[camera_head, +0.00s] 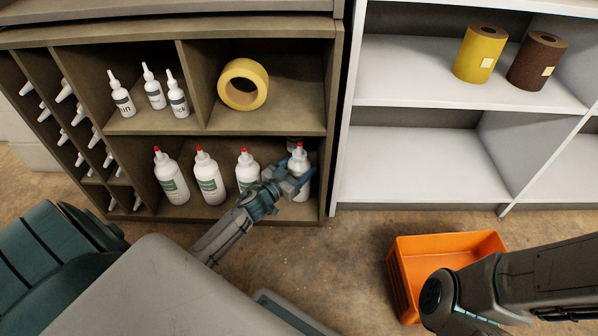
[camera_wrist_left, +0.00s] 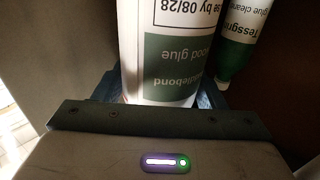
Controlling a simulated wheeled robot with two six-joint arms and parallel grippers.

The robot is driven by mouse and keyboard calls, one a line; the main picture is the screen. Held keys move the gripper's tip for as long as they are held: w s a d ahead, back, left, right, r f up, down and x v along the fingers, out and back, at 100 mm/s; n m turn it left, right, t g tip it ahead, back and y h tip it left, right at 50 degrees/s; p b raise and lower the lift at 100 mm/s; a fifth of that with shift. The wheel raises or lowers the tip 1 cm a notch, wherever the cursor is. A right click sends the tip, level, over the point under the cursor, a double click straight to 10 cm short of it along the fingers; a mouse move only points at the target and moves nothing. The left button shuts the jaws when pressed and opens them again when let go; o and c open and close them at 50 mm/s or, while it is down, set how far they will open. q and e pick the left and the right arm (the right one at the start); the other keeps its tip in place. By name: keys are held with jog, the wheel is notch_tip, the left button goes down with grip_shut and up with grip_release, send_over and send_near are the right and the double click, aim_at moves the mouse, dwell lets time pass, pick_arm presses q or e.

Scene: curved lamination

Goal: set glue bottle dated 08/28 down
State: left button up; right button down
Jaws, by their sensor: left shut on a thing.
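The glue bottle (camera_head: 298,161) is white with a red tip and stands roughly upright in the right part of the lower cubby of the brown shelf. In the left wrist view its label (camera_wrist_left: 170,55) reads "wood glue" and "08/28", upside down. My left gripper (camera_head: 291,180) reaches into the cubby and is shut on this bottle. The gripper hides part of it, and I cannot tell whether its base touches the shelf floor. No fingers of my right gripper show; only my right arm is seen at lower right.
Three similar glue bottles (camera_head: 209,178) stand in a row to the left in the same cubby. A glue cleaner bottle (camera_wrist_left: 238,40) with a green cap is close beside the held one. The cubby's right wall (camera_head: 327,165) is near. An orange crate (camera_head: 445,246) sits on the floor.

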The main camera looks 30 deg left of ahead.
pick_arm(q)
jog(key=shift+r, duration=0.15)
jog(key=o, duration=1.1)
jog(key=shift+o, duration=0.2)
jog(key=shift+s, duration=0.3)
jog(key=s+a+p, duration=0.2)
jog(key=s+p, duration=0.1)
jog(key=s, duration=0.8)
jog(key=shift+s+p, duration=0.15)
jog(key=shift+p, duration=0.2)
